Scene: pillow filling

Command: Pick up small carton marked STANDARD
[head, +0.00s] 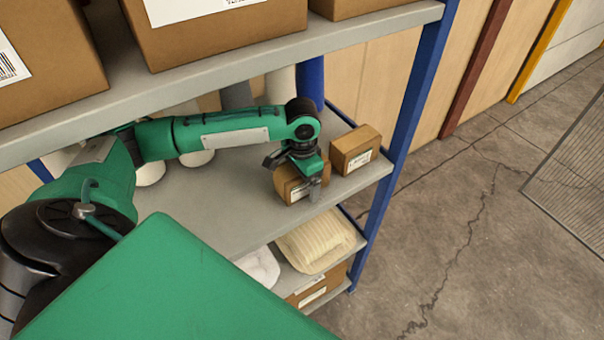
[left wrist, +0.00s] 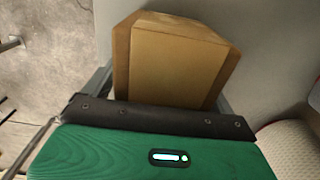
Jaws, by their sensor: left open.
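Two small brown cartons stand on the middle shelf (head: 225,196). The near carton (head: 289,186) is below and between the fingers of my left gripper (head: 294,174), partly hidden by them. The other carton (head: 350,150) stands to the right, apart from the gripper, with a white and green label on its front. The label print is too small to read, so I cannot tell which carton is marked STANDARD. In the left wrist view a carton (left wrist: 178,65) fills the space ahead of the open left gripper (left wrist: 165,95). My right gripper is not in view.
Large cartons (head: 215,32) sit on the upper shelf (head: 225,75) above my left arm. A blue post (head: 415,95) stands right of the small cartons. White cylindrical items (head: 150,172) stand behind my arm. A cream pillow (head: 315,240) lies on the shelf below.

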